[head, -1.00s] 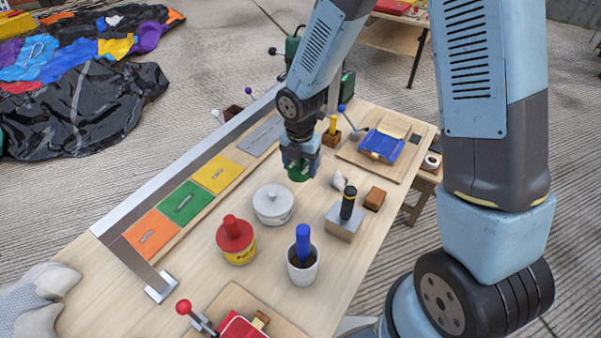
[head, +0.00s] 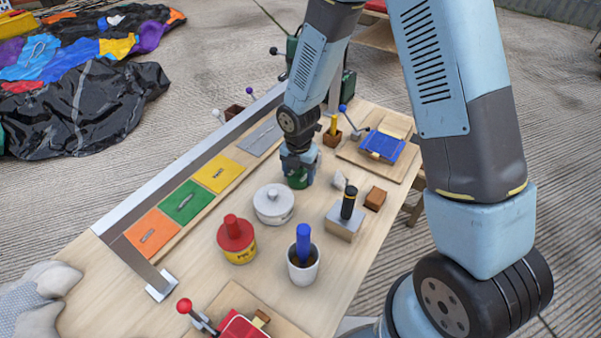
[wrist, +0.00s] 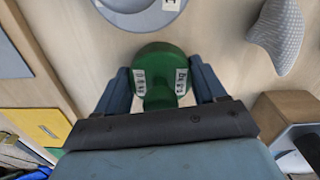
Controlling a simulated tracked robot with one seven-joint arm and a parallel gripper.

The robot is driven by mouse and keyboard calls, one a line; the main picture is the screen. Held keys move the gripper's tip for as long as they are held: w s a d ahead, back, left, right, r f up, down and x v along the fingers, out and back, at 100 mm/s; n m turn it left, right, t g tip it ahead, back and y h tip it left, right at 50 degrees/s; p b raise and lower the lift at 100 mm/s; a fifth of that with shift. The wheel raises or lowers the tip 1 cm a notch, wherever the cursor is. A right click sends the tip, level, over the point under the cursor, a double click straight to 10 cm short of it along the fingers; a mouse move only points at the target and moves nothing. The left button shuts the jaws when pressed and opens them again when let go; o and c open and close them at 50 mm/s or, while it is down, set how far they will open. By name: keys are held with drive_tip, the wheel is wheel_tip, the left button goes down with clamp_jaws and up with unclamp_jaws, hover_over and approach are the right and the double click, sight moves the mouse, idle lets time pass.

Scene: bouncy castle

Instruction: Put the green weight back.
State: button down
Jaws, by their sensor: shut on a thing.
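The green weight (wrist: 160,72) is a round green piece with white labels, seen in the wrist view between the two fingers. My gripper (wrist: 160,90) is shut on it. In the head view my gripper (head: 298,172) is over the bench behind the white lidded pot, with a little of the green weight (head: 298,183) showing below the fingers. The weight's underside is hidden, so I cannot tell if it touches the bench. A green panel (head: 186,202) lies between an orange panel (head: 151,233) and a yellow panel (head: 218,174) along the bench's left side.
The white lidded pot (head: 273,206) stands close to my gripper. Nearby are a red-lidded yellow tin (head: 236,241), a white cup with a blue handle (head: 303,262), a block with a black handle (head: 345,220) and a wooden block (head: 375,198). A metal rail (head: 200,158) edges the bench.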

drive_tip(key=shift+c, duration=0.4)
unclamp_jaws()
drive_tip(key=shift+f, duration=0.1)
